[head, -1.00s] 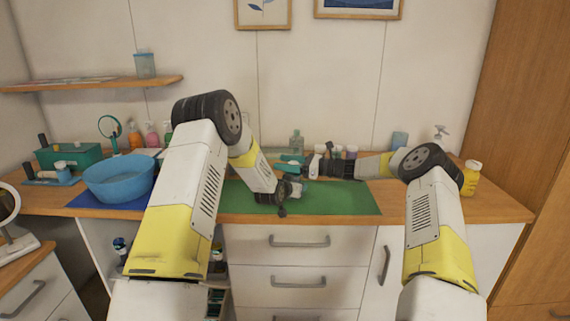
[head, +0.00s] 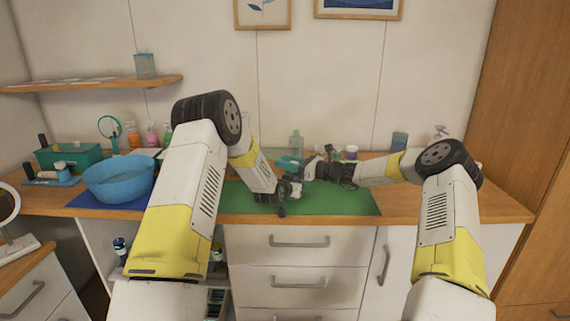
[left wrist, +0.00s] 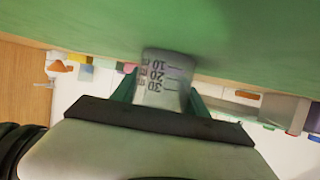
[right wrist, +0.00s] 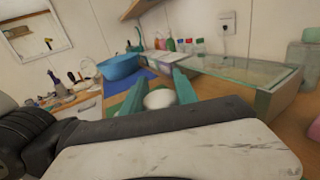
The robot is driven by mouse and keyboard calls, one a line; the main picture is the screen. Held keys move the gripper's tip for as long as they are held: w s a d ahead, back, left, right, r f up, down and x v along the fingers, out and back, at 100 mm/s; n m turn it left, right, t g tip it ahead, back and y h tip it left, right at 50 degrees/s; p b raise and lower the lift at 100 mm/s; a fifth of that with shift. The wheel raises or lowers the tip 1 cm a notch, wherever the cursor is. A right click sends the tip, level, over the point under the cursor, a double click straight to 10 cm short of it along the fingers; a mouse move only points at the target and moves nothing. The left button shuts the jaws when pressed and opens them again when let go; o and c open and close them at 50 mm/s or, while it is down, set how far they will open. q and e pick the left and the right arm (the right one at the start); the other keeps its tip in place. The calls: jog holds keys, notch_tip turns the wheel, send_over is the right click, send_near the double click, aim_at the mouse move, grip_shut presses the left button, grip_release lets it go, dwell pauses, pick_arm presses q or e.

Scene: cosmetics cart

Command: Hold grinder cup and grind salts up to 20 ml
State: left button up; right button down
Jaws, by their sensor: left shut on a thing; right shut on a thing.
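My left gripper (head: 296,188) is over the green mat (head: 345,200) in the head view. In the left wrist view its green fingers (left wrist: 160,98) are shut on a clear cup (left wrist: 160,72) with marks 10, 20 and 30. The marks appear upside down there, and the fill level cannot be told. My right gripper (head: 312,168) is just right of and behind the left one. In the right wrist view its green fingers (right wrist: 160,92) are shut on a round white thing (right wrist: 160,99), seemingly the grinder's top. The grippers largely hide both pieces in the head view.
A blue bowl (head: 120,182) stands on a blue mat at the left, near a green box (head: 70,156). Bottles line the back, including a clear one (head: 296,142). A glass-topped box (right wrist: 235,70) is close by in the right wrist view. The mat's front right is clear.

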jog(key=shift+w+d+r+m+t+h, duration=0.1)
jog(key=shift+w+d+m+t+h, duration=0.1)
jog(key=shift+m+t+h, duration=0.65)
jog(key=shift+w+d+r+m+t+h, duration=0.1)
jog(key=shift+w+m+t+h, duration=0.1)
jog(key=shift+m+t+h, duration=0.6)
jog(key=shift+f+m+t, duration=0.15)
jog(key=shift+m+t, duration=0.1)
jog(key=shift+t, duration=0.5)
jog(key=c, duration=0.9)
grip_release()
jog(key=shift+c, duration=0.2)
jog(key=v, duration=1.2)
